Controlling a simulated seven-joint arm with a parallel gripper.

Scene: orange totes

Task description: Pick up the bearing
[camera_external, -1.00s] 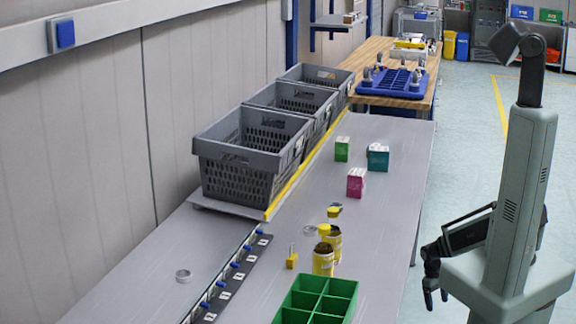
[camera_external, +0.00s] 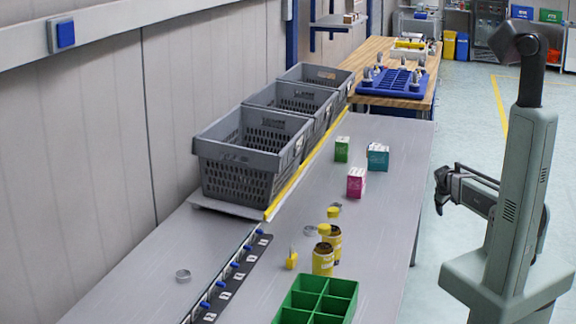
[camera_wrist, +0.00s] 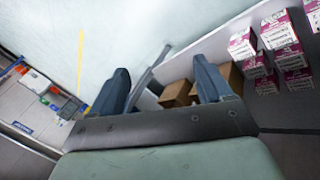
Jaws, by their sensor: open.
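A grey metal ring that looks like a bearing (camera_external: 183,275) lies flat on the grey bench, left of the strip with blue knobs. A second similar grey ring (camera_external: 310,231) lies beside the yellow-capped jars; I cannot tell which one is the bearing. My gripper (camera_external: 442,190) is off the bench's right side, over the floor and well apart from both rings. In the wrist view my gripper (camera_wrist: 160,75) has its two dark fingers spread apart with nothing between them. Neither ring shows in the wrist view.
Jars (camera_external: 323,262), a small yellow object (camera_external: 291,260) and a green divided bin (camera_external: 340,289) crowd the near right of the bench. Small boxes (camera_external: 356,182) stand farther back. Grey crates (camera_external: 240,180) line the wall side. The bench around the left ring is mostly clear.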

